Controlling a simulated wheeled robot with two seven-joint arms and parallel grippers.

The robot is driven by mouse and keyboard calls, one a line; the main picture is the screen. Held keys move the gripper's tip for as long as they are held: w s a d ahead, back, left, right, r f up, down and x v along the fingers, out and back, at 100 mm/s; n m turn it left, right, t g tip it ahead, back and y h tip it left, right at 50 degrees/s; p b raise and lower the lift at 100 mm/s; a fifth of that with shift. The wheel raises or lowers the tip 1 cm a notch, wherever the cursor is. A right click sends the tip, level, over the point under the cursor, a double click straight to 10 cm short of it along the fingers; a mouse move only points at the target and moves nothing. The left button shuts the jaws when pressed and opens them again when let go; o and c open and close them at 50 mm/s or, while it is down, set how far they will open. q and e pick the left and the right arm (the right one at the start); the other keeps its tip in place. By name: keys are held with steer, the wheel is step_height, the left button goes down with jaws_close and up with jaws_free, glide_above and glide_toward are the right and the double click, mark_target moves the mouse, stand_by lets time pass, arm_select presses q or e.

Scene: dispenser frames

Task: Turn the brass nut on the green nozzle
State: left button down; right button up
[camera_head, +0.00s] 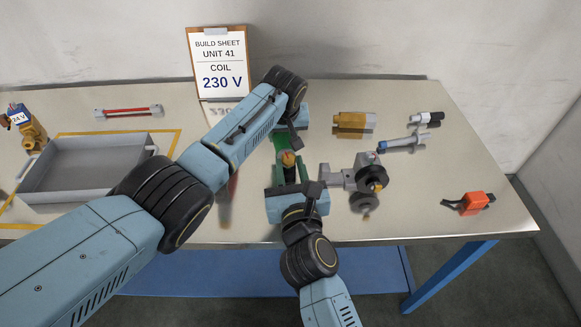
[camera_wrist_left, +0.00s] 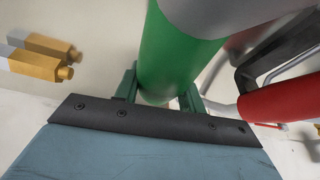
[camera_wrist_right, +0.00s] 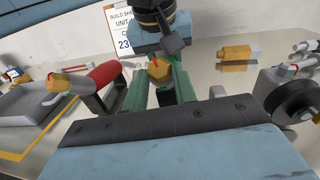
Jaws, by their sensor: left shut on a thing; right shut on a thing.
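The brass nut (camera_head: 288,158) is on the green nozzle (camera_head: 282,140) in the middle of the table. My right gripper (camera_head: 290,178) comes from the front, its green fingers shut around the nut. The nut (camera_wrist_right: 158,70) shows between those fingers in the right wrist view, with a small red mark on it. My left gripper (camera_head: 288,135) reaches over from the left and is shut on the green nozzle's body. That body (camera_wrist_left: 175,60) fills the space between its fingers in the left wrist view. My grippers hide part of the nozzle.
A red-bodied nozzle (camera_wrist_right: 103,73) stands just left. A grey fitting with black knobs (camera_head: 355,180) is close on the right. A grey tray (camera_head: 88,150), build sheet (camera_head: 218,65), brass part (camera_head: 350,121), blue-grey part (camera_head: 400,144) and orange part (camera_head: 470,203) surround the work area.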

steer(key=o, duration=1)
steer(key=shift+r+n, duration=0.1)
steer(key=shift+n, duration=0.3)
steer(key=shift+d+n+y, duration=0.1)
steer(key=shift+n+y, duration=0.2)
steer(key=shift+y, duration=0.1)
steer(key=s+d, duration=0.3)
steer(key=s, duration=0.9)
steer(key=shift+w+d+f+n+t+h, duration=0.2)
steer(key=shift+w+d+n+h, duration=1)
steer(key=shift+d+n, duration=2.65)
steer(key=shift+w+d+f+n+t+h, duration=0.25)
steer(key=shift+w+d+n+h, duration=0.9)
steer(key=shift+d, duration=5.25)
steer(key=shift+w+d+f+n+t+h, duration=0.1)
steer(key=shift+w+d+n+t+h, duration=0.45)
steer(key=shift+w+d+n, duration=3.1)
steer(key=shift+m, duration=0.95)
steer(key=s+d, duration=0.1)
steer(key=s, duration=0.1)
steer(key=s+d, duration=0.1)
steer(key=s, duration=0.1)
steer(key=shift+d, duration=0.4)
